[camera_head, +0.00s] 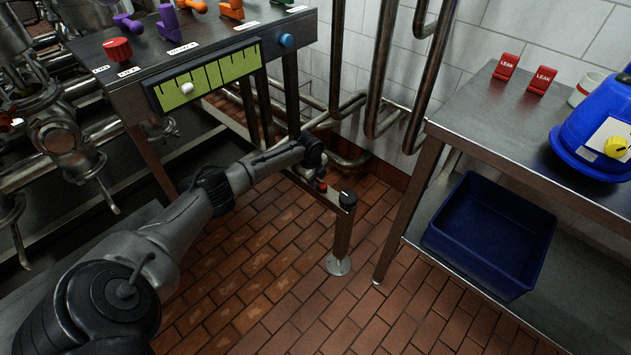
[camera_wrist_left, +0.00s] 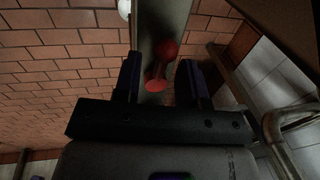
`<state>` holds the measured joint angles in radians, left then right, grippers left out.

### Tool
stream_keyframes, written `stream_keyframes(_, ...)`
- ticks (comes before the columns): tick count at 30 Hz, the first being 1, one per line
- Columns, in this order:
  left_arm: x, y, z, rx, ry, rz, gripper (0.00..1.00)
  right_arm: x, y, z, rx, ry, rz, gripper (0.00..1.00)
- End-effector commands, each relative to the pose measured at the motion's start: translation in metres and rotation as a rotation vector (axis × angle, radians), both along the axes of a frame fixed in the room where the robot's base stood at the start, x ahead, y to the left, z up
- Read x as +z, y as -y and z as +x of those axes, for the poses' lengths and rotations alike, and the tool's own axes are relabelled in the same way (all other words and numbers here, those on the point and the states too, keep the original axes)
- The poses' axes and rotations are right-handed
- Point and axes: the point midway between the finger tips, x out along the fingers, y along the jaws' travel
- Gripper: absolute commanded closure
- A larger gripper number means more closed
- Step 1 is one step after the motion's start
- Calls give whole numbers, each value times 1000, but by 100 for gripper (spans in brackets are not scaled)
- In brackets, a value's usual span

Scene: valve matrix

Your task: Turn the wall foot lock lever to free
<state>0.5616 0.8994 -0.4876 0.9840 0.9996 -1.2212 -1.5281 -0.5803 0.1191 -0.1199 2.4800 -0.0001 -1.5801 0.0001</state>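The wall foot lock lever is red, with a round knob and a flared base. It shows in the left wrist view (camera_wrist_left: 160,66) on a narrow grey rail, and as a small red spot in the head view (camera_head: 322,186), partly hidden by my arm. My left gripper (camera_wrist_left: 160,60) is open, with its two dark fingers apart on either side of the lever. A gap shows at the left finger; I cannot tell whether the right finger touches. In the head view my left gripper points down beside the low rail, mostly hidden. My right gripper is not in view.
Pipes (camera_head: 380,70) run along the wall behind. A steel table (camera_head: 470,125) with a blue bin (camera_head: 490,235) below stands right. A panel with coloured handles and a green gauge (camera_head: 208,76) stands left.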

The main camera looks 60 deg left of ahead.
Motion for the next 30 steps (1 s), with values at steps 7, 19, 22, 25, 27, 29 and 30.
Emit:
stream_keyframes(7,-3,0,1,0,1,0,62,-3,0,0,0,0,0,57)
stream_keyframes(19,-3,0,1,0,1,0,86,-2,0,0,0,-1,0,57)
stream_keyframes(22,-3,0,1,0,1,0,95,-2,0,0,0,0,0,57)
stream_keyframes(25,-3,0,1,0,1,0,100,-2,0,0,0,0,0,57)
stream_keyframes(27,-3,0,1,3,0,0,100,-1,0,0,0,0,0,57)
stream_keyframes(29,-2,0,0,11,0,0,100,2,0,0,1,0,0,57)
stream_keyframes(30,-1,0,0,19,0,0,100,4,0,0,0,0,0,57)
